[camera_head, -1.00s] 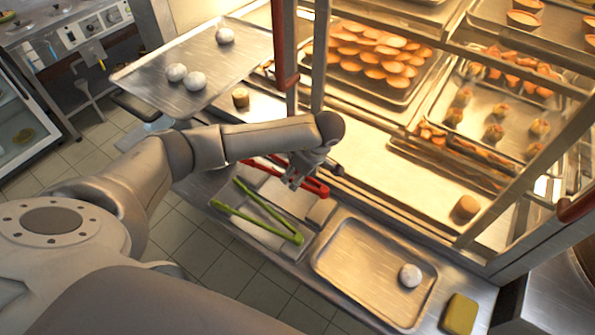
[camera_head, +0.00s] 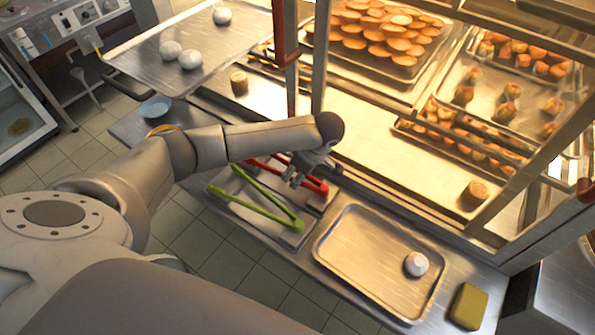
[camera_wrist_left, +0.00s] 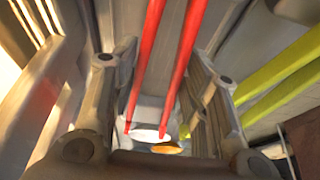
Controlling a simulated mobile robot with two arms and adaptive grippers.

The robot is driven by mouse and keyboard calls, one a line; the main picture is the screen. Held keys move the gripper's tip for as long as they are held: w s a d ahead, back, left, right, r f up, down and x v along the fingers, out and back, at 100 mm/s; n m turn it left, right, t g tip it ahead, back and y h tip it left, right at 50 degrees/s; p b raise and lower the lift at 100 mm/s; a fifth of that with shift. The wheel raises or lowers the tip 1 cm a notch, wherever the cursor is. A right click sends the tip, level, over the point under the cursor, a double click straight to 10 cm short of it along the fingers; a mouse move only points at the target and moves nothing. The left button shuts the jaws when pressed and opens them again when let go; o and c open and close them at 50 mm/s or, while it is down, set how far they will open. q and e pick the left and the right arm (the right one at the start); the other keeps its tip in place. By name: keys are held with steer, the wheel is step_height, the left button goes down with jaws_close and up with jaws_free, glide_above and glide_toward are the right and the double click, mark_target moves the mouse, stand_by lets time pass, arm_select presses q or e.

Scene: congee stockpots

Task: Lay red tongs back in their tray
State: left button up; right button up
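The red tongs (camera_head: 313,184) lie with their arms spread at the steel tongs tray (camera_head: 318,203) on the counter, beside green tongs (camera_head: 265,204). My left gripper (camera_head: 295,178) is just over the red tongs and hides part of them. In the left wrist view the red tongs (camera_wrist_left: 168,60) run between the fingers of my left gripper (camera_wrist_left: 160,88), with gaps on both sides. The fingers are apart and do not visibly pinch the tongs. Whether the tongs rest fully on the tray bottom is hidden. My right gripper is not in view.
A baking tray (camera_head: 350,265) with a white bun (camera_head: 416,264) and a yellow sponge (camera_head: 468,306) are to the right. The lit glass display case (camera_head: 318,60) stands close behind the gripper. Another tray (camera_head: 140,60) with buns is at upper left.

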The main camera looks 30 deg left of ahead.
arm_select(q)
steer(key=o, duration=0.6)
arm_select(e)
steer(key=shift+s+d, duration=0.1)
arm_select(q)
steer(key=v, duration=1.2)
steer(key=shift+s, duration=0.1)
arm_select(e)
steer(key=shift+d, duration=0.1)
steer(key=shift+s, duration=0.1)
